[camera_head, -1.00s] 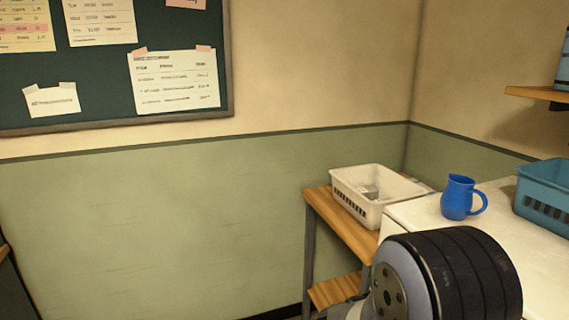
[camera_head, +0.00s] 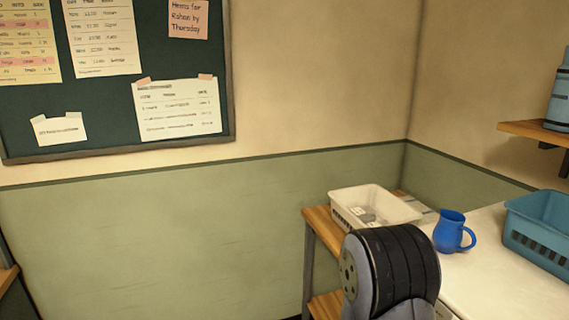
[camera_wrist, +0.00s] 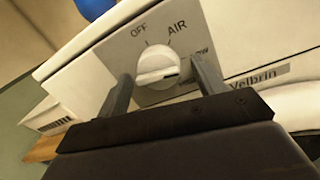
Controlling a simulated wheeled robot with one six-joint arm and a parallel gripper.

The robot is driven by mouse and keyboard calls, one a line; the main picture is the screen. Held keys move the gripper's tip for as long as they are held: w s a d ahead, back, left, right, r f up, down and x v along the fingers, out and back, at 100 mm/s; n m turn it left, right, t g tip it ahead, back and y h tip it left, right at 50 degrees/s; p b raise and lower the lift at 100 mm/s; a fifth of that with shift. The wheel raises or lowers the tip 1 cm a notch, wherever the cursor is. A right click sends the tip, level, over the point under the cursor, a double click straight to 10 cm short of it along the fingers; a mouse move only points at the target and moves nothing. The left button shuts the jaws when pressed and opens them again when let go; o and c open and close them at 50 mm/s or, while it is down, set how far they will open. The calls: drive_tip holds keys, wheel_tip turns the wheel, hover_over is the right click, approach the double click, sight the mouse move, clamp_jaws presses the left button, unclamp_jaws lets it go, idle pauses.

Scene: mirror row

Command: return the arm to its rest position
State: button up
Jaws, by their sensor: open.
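My gripper (camera_wrist: 162,90) shows in the wrist view with its two dark fingers spread apart and nothing between them touching. Beyond the fingers is a white dial (camera_wrist: 158,66) on a grey panel marked OFF and AIR, on the front of a white machine. I cannot tell how far the fingertips are from the dial. In the head view, a dark, ribbed joint of my arm (camera_head: 392,270) stands at the lower middle right. My gripper is out of sight there.
The white machine top (camera_head: 505,275) carries a blue jug (camera_head: 453,232) and a teal basket (camera_head: 540,228). A white basket (camera_head: 372,208) sits on a wooden shelf unit (camera_head: 322,232) to the left. A wall shelf (camera_head: 533,130) juts out at right. The green wall below the noticeboard is clear.

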drive_tip(key=n+p, duration=0.4)
drive_tip(key=p, duration=0.2)
drive_tip(key=shift+r, duration=0.1)
drive_tip(key=shift+s, duration=0.1)
idle(0.4)
